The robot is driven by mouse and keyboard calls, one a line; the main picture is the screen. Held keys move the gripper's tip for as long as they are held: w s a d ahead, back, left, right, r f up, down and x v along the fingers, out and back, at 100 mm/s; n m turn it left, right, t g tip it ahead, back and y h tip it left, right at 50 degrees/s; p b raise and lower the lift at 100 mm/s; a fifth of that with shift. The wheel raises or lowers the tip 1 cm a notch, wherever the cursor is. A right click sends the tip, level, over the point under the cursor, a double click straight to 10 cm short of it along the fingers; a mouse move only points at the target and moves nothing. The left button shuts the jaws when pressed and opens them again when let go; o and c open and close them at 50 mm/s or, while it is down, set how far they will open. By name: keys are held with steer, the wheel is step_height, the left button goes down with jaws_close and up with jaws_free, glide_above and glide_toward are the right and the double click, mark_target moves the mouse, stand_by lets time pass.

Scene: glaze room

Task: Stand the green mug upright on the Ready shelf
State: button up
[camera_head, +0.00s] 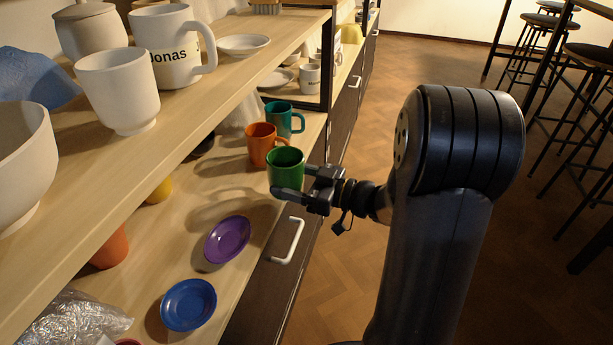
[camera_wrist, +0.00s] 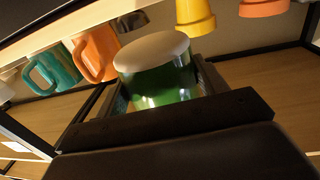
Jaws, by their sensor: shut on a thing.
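The green mug (camera_head: 286,168) is held by my gripper (camera_head: 300,183) near the front edge of the lower shelf (camera_head: 200,198). Its mouth faces up in the head view, and it looks about upright. In the wrist view, the green mug (camera_wrist: 165,84) sits between the two fingers of my gripper (camera_wrist: 163,92), with its pale base showing. The visible base suggests it is raised off the shelf; the gap is not clear. I see no label reading Ready.
An orange mug (camera_head: 262,144) and a teal mug (camera_head: 284,119) stand close behind the green mug. A purple dish (camera_head: 228,240) and a blue dish (camera_head: 188,305) lie nearer on the lower shelf. The upper shelf (camera_head: 150,150) holds pale pottery and overhangs on the left.

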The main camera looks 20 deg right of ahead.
steer(key=p, duration=0.6)
glide_above(248, 192)
steer(key=shift+f+b, duration=0.75)
steer(key=shift+b, duration=0.4)
steer(key=shift+f+b, duration=0.4)
steer(key=shift+b, duration=0.5)
steer(key=shift+f+b, duration=0.25)
steer(key=shift+b, duration=0.4)
steer(key=o, duration=1.2)
steer(key=p+v, duration=0.1)
steer(key=v, duration=0.9)
steer(key=shift+s+d+p, duration=0.25)
steer(key=shift+s+p, duration=0.05)
steer(key=shift+w, duration=0.1)
